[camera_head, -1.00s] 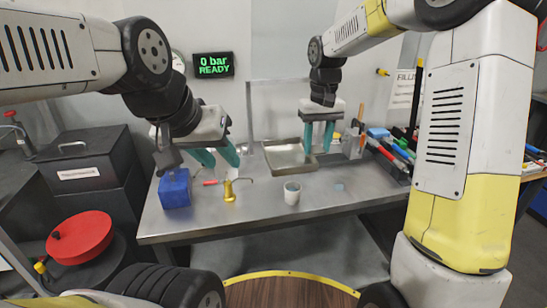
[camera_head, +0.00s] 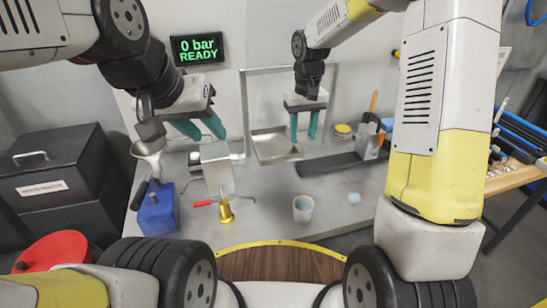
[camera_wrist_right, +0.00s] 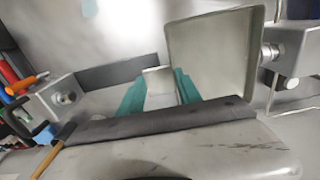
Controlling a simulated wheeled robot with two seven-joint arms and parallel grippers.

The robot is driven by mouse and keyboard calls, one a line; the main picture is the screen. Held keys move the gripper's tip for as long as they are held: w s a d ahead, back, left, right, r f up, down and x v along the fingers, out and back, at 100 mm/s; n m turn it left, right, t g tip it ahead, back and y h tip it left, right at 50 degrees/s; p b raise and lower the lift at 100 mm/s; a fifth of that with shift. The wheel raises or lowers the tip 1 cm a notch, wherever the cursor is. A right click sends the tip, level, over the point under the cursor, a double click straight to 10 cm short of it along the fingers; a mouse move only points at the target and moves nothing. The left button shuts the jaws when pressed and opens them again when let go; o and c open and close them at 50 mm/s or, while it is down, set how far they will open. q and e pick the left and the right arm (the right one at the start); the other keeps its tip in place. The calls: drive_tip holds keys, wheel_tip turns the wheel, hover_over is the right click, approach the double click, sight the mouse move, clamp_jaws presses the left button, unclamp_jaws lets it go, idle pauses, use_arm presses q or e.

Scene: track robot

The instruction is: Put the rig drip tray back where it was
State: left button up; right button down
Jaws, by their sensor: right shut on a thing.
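The rig drip tray (camera_head: 272,147) is a shallow, square metal tray in front of the upright metal frame at the back of the bench. In the right wrist view a pale square panel (camera_wrist_right: 213,52), which looks like the tray, stands beside the teal fingers. My right gripper (camera_head: 303,126) is shut on the tray's right edge in the head view; the exact contact is partly hidden. My left gripper (camera_head: 200,129) is open and empty, above a pale block on the left of the bench.
A blue box (camera_head: 157,212), a brass oil can (camera_head: 225,211) and a white cup (camera_head: 303,209) stand on the bench. A dark strip (camera_head: 340,165) lies behind the cup. A tool holder (camera_head: 369,140) stands at right.

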drive_tip(key=shift+w+f, duration=0.1)
drive_tip(key=shift+f, duration=0.3)
wheel_tip(320, 180, down, 7)
drive_tip(key=shift+w+r, duration=0.1)
drive_tip(key=shift+r, duration=0.05)
wheel_tip(320, 180, down, 4)
drive_tip(key=shift+r, duration=0.25)
